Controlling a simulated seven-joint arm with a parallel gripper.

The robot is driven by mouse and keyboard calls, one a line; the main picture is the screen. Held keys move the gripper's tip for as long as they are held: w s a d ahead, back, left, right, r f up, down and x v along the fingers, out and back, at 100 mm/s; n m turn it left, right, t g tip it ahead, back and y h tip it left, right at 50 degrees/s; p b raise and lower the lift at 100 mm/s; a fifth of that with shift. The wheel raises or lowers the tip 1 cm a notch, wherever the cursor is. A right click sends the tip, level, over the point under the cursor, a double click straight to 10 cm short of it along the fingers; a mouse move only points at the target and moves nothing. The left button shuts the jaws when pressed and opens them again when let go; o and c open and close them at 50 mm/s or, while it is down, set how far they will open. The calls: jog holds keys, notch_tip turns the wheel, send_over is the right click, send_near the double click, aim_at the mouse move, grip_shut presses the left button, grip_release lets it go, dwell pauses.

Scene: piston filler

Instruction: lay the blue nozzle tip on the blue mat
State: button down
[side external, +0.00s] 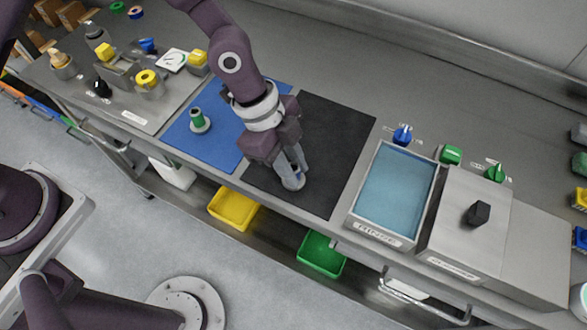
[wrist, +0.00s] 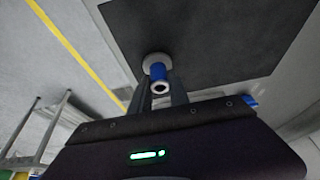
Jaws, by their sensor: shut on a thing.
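The blue nozzle tip (wrist: 158,73) has a blue body and a pale round flange, and sits between my fingers in the wrist view. My gripper (side external: 291,172) is shut on it over the black mat (side external: 330,130); the flange (side external: 293,183) shows below the fingers. Whether the flange touches the black mat I cannot tell. Most of the blue body is hidden by the fingers in the side view. The blue mat (side external: 182,138) lies to the left of the black mat. A green nozzle tip (side external: 197,119) with a pale flange stands upright on it.
Right of the black mat is a rinse basin (side external: 395,190) of blue liquid, then a metal box with a black knob (side external: 479,213). Left of the blue mat, a metal plate (side external: 120,110) carries several parts. The blue mat's front part is clear.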

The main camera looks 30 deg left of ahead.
jog(key=r, duration=0.6)
jog(key=w+r, duration=0.1)
jog(key=r, duration=0.2)
jog(key=shift+a+r, duration=0.35)
jog(key=w+a+n+t+y, duration=0.15)
jog(key=w+a+n, duration=0.25)
jog(key=w+a, duration=0.5)
jog(key=w+a+n+t, duration=0.2)
jog(key=w+a+n, duration=0.35)
jog(key=a, duration=0.85)
jog(key=shift+m, duration=0.25)
jog(key=f, duration=0.9)
jog(key=shift+w+a+f, duration=0.2)
jog(key=shift+w+f, duration=0.05)
jog(key=shift+f, duration=0.2)
jog(key=c, duration=1.3)
grip_release()
jog(key=shift+o, duration=0.2)
jog(key=shift+r, duration=0.1)
